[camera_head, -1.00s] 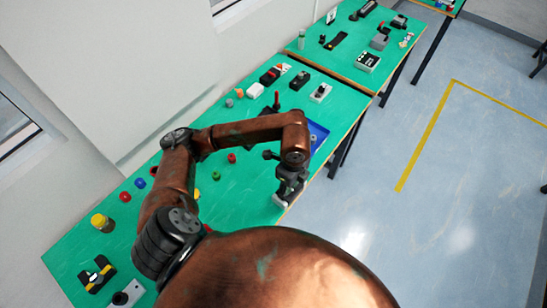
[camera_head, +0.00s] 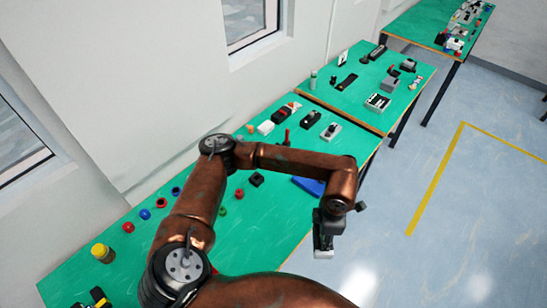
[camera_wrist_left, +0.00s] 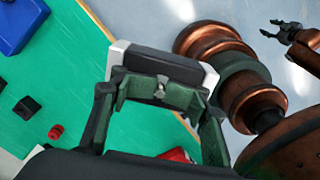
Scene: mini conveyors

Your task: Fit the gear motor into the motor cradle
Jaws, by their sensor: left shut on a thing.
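My left gripper (camera_head: 323,246) hangs past the front edge of the green table, above the floor. It is shut on a dark block with pale ends, which I take for the gear motor (camera_wrist_left: 160,66); it also shows in the head view as a small pale end (camera_head: 323,254). In the left wrist view the fingers (camera_wrist_left: 158,92) sit on both sides of it. My right gripper (camera_wrist_left: 271,27) shows small at the upper right of that view, its fingers apart and empty. I cannot tell which piece is the motor cradle.
A blue tray (camera_head: 309,186) lies near the table's front edge, partly behind my arm. A black block (camera_head: 257,179) and several small coloured parts are on the green table (camera_head: 262,222). Grey and black devices (camera_head: 331,132) stand farther back. The floor at right is clear.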

